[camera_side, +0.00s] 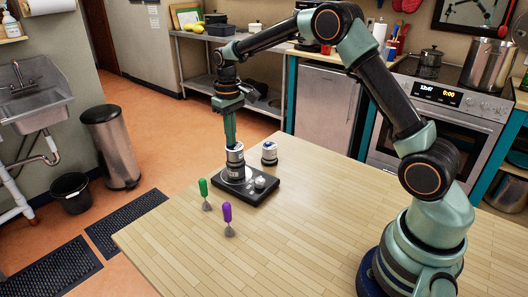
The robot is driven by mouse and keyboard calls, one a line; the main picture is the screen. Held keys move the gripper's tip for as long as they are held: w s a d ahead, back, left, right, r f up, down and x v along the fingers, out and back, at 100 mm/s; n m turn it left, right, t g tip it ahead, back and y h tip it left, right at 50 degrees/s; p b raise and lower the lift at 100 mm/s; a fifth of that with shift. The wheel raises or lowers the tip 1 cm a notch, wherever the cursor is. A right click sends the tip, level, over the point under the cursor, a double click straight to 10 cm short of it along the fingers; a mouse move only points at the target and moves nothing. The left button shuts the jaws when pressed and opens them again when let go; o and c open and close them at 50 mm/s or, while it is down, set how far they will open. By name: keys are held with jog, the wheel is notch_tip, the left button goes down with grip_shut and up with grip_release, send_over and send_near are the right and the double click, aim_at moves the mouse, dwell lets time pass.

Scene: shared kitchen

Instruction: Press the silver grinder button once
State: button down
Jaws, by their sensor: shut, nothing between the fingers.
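A black flat base (262,195) lies on the wooden table, with a silver cylinder (236,166) standing at its left back part. A small round silver button (260,183) sits on the right part of the base, clear of my gripper. My gripper (231,142) is shut and empty, pointing straight down. Its tips are at the top of the silver cylinder in the picture; I cannot tell whether they touch it or are behind it.
The wooden table (300,225) is clear to the right, between the base and my arm.

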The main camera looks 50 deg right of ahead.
jog(key=shift+s+f, duration=0.15)
jog(key=shift+f, duration=0.6)
notch_tip(320, 180, up, 16)
jog(key=shift+w+f, duration=0.2)
jog(key=shift+w, duration=0.1)
jog(key=shift+r, duration=0.1)
jog(key=s+a+r+t, duration=0.2)
jog(key=s, duration=0.4)
jog(key=s+a+r+t, duration=0.1)
jog(key=s+r, duration=0.1)
jog(key=s, duration=0.5)
jog(key=s+a+f+t, duration=0.2)
jog(key=s+f, duration=0.4)
jog(key=s, duration=0.4)
jog(key=shift+t, duration=0.3)
